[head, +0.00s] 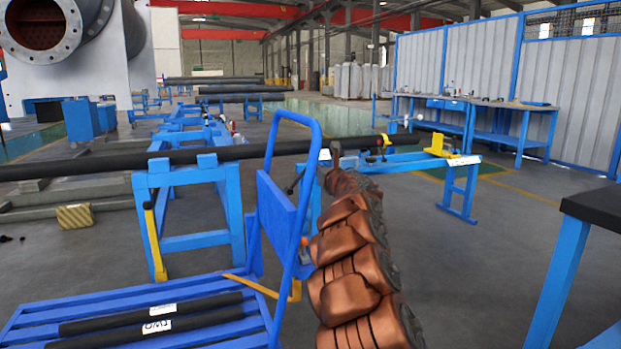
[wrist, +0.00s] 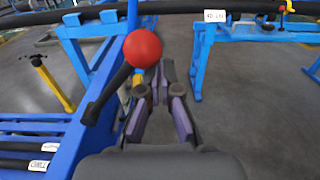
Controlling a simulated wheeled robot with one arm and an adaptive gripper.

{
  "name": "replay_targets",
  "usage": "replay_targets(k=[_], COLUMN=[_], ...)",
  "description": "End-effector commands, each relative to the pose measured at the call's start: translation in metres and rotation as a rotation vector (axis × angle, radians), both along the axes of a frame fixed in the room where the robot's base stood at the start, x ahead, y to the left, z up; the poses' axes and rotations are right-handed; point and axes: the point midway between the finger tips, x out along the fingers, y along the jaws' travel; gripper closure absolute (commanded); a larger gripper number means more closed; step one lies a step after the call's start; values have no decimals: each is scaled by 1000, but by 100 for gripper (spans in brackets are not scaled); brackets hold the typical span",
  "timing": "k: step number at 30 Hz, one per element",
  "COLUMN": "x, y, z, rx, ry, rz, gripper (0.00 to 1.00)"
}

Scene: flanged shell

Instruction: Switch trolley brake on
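The blue trolley (head: 285,215) stands at the lower centre-left in the head view, with its upright handle frame and slatted bed. In the wrist view a black lever (wrist: 108,97) with a red ball knob (wrist: 143,48) rises beside the trolley's blue frame (wrist: 88,130), tilted up to the right. The knob shows only as a small orange-red spot in the head view (head: 305,241). My gripper (wrist: 157,88) has its two fingers apart with nothing between them. The knob is just left of and above the fingertips in the wrist view; whether they touch is unclear. My arm hides the gripper in the head view.
Two black bars (head: 150,317) lie on the trolley bed. A blue stand (head: 187,180) carries a long black pipe (head: 240,151) behind the trolley. A dark-topped table (head: 598,207) stands at right. Open floor (head: 480,270) lies between it and my arm.

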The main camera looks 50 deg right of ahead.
Motion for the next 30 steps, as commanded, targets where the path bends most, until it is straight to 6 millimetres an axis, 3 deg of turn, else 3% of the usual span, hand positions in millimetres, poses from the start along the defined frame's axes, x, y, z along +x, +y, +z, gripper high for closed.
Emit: replay_targets(k=[10, 30], x=[1, 3], y=[4, 2], z=[10, 4], rx=[1, 2], ry=[-2, -1], rz=[-5, -2], gripper=[100, 100])
